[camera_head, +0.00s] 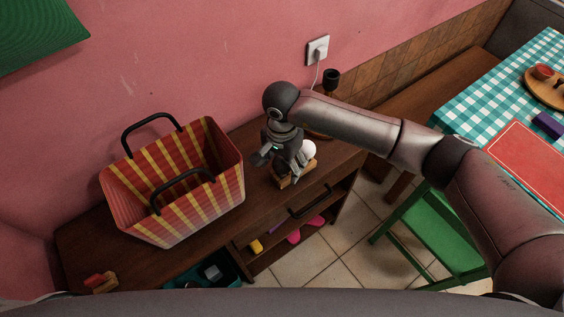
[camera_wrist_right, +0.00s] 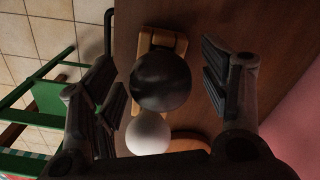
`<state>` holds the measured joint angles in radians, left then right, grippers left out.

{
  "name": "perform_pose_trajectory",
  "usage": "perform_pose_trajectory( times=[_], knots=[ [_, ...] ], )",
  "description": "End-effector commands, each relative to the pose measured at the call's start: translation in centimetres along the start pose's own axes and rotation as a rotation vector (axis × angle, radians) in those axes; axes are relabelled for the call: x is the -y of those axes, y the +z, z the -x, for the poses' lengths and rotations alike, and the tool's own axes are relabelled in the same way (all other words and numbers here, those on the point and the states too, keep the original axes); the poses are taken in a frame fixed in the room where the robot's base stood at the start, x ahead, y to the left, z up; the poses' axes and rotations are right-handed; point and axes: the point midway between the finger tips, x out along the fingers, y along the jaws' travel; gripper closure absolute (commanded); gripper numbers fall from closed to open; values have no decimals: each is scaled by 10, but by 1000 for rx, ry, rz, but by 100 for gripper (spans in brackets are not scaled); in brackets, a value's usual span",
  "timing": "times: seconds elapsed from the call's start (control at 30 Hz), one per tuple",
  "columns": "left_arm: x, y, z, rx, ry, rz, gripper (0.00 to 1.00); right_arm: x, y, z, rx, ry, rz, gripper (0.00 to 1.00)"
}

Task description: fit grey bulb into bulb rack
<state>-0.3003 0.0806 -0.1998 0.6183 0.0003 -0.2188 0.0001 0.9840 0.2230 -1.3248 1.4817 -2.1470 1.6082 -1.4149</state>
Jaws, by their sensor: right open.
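The bulb rack (camera_head: 286,182) is a small wooden block on top of the brown shelf, and its wood also shows in the right wrist view (camera_wrist_right: 161,40). The grey bulb (camera_wrist_right: 160,82) appears as a dark round globe over the rack. A white bulb (camera_wrist_right: 148,133) is beside it and also shows in the head view (camera_head: 308,149). My right gripper (camera_head: 281,164) is over the rack, open, with its fingers (camera_wrist_right: 163,92) on either side of the grey bulb and gaps showing. The bulb's base is hidden, so its seating cannot be told. My left gripper is not in view.
A red and yellow striped basket (camera_head: 175,190) stands left of the rack on the shelf top (camera_head: 215,225). A dark candle holder (camera_head: 331,80) stands behind my right arm. A green chair (camera_head: 430,240) and a checkered table (camera_head: 500,85) are at the right.

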Motion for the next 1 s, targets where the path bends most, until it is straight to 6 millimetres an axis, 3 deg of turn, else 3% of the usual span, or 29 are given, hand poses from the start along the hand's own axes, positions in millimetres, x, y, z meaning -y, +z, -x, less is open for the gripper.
perform_pose_trajectory(
  times=[0.6, 1.0],
  knots=[
    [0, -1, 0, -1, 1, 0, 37, 1, -1, 107, -2, -3, 0, 31],
    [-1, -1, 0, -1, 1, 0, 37, 0, 0, 119, -1, -1, 0, 31]
  ],
)
